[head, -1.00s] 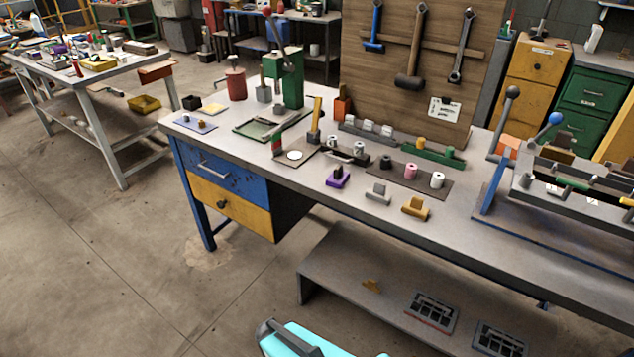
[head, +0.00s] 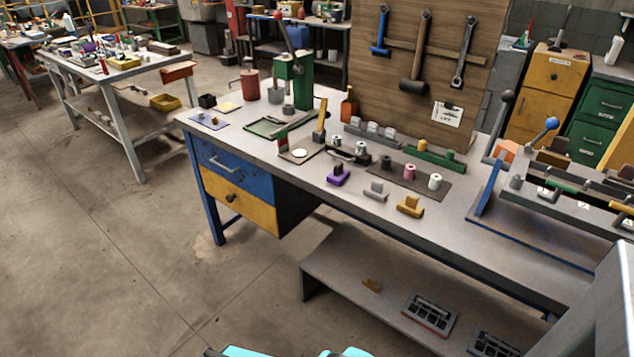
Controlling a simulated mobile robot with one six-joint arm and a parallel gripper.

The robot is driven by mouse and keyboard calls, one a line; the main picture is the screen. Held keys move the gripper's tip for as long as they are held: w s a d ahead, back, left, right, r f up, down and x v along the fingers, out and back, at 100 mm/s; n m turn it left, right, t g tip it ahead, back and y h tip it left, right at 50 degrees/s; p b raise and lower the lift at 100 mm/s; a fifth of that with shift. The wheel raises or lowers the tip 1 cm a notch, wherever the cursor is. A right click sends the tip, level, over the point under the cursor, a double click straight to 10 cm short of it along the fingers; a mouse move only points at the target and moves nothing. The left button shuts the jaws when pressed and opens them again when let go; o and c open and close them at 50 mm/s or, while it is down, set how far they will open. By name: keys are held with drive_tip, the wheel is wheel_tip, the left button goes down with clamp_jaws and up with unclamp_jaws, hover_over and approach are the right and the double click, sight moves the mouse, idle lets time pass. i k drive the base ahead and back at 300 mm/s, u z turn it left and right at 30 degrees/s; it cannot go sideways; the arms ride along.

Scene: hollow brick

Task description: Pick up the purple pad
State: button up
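The purple pad (head: 338,179) is a small purple block with a dark knob on top. It stands near the front edge of the workbench (head: 285,172), left of a grey pad (head: 376,192) and a yellow pad (head: 410,207) of similar shape. Nothing covers it. My gripper cannot be made out. Only cyan parts of my own body show at the bottom edge, and a grey surface, probably my arm, at the lower right.
Behind the purple pad are a dark strip with white and pink rolls (head: 409,171) and a small board with a white disc (head: 300,152). A blue-framed fixture (head: 490,188) stands at right. A low shelf (head: 335,265) lies below the bench.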

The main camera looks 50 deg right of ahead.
sight(339, 174)
drive_tip(key=z, duration=0.75)
drive_tip(key=k, duration=0.15)
drive_tip(key=u, duration=2.65)
drive_tip(key=k, duration=0.65)
drive_tip(key=z, duration=0.9)
